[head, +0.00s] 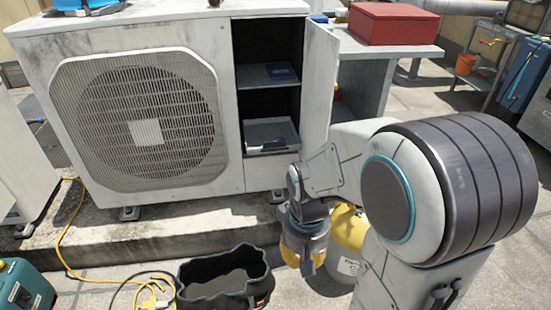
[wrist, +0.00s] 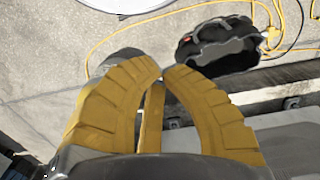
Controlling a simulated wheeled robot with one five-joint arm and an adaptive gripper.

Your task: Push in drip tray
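The drip tray (head: 259,133) is a shallow pale tray in the lower compartment of the open bay on the right side of the white condenser unit (head: 236,100). A small dark item seems to lie in it. How far its front stands out is hard to tell. The bay's door (head: 318,82) is swung open to the right of the opening. My gripper (head: 305,268) hangs low in front of the unit, below and right of the tray, apart from it. In the wrist view its yellow fingers (wrist: 164,72) meet almost tip to tip, with nothing between them. The tray is not seen there.
A black tool bag (head: 226,278) lies on the ground left of my gripper, with a yellow cable (head: 64,240) beyond. A yellow cylinder (head: 347,230) stands just behind my gripper. A red box (head: 393,23) sits on a grey bench to the right. The unit stands on a concrete ledge (head: 170,228).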

